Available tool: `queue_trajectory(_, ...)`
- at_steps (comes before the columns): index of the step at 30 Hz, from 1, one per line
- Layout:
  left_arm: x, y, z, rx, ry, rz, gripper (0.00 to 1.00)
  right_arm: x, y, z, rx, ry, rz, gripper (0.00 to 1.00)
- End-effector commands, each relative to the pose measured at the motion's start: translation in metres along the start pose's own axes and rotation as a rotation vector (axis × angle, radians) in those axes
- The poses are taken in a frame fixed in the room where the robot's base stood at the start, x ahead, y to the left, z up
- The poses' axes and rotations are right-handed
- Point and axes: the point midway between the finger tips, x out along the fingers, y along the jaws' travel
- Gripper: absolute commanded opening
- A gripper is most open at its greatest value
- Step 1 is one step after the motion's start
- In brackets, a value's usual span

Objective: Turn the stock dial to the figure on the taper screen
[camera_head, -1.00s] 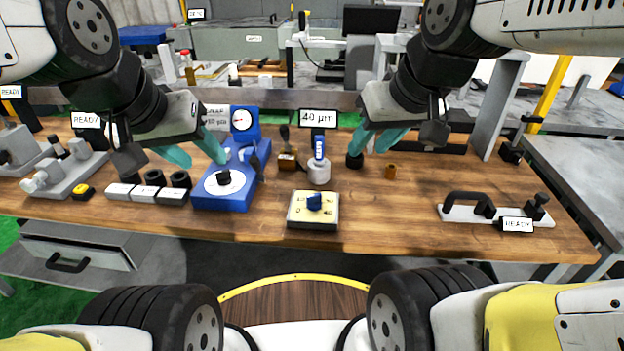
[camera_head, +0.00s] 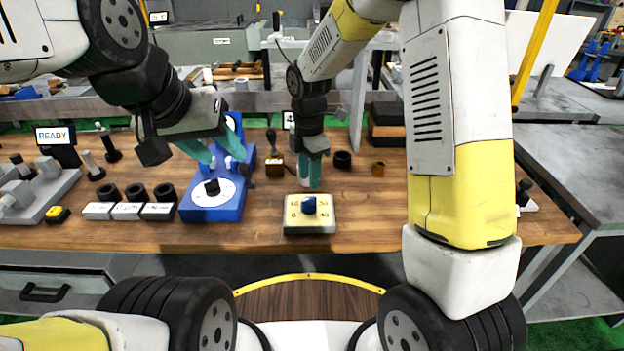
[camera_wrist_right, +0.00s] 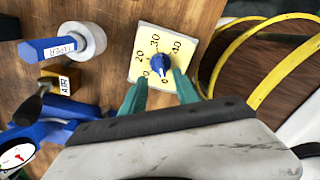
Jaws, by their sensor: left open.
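The stock dial (camera_head: 309,222) is a pale yellow square plate with a blue knob (camera_head: 309,205), at the table's front middle. In the right wrist view the plate (camera_wrist_right: 143,73) shows 20, 30 and 40 around the knob (camera_wrist_right: 160,64). The knob's narrow end points toward my gripper; its exact figure is unclear. The taper screen (camera_head: 289,120) is mostly hidden behind my right arm; only a 4 shows. My left gripper (camera_head: 218,155) is open above the blue fixture (camera_head: 205,214).
White blocks (camera_head: 128,211) with black rings are left of the fixture. The table front right of the dial is clear.

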Motion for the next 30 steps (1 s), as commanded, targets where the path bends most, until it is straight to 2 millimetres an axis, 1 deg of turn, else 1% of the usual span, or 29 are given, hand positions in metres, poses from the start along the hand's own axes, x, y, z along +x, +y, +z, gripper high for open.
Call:
queue_trajectory(5, 0.0, 0.0, 0.0, 0.0, 0.0, 0.0, 0.45, 0.022, -0.001, -0.001, -0.006, 0.0, -0.005, 0.36)
queue_trajectory(10, 0.0, 0.0, 0.0, 0.0, 0.0, 0.0, 0.45, 0.051, -0.001, 0.0, -0.004, 0.0, -0.005, 0.36)
queue_trajectory(15, 0.0, 0.0, 0.0, 0.0, 0.0, 0.0, 0.45, 0.07, -0.001, 0.0, -0.002, 0.001, -0.003, 0.36)
queue_trajectory(19, 0.0, 0.0, 0.0, 0.0, 0.0, 0.0, 0.45, 0.076, 0.0, 0.0, -0.001, 0.0, -0.001, 0.36)
queue_trajectory(26, 0.0, 0.0, 0.0, 0.0, 0.0, 0.0, 0.45, 0.076, 0.0, 0.0, -0.001, 0.0, 0.0, 0.36)
queue_trajectory(29, 0.0, 0.0, 0.0, 0.0, 0.0, 0.0, 0.45, 0.076, 0.0, 0.0, -0.001, 0.0, 0.0, 0.19)
queue_trajectory(30, 0.0, 0.0, 0.0, 0.0, 0.0, 0.0, 0.45, 0.076, 0.0, 0.0, -0.001, 0.0, 0.0, 0.11)
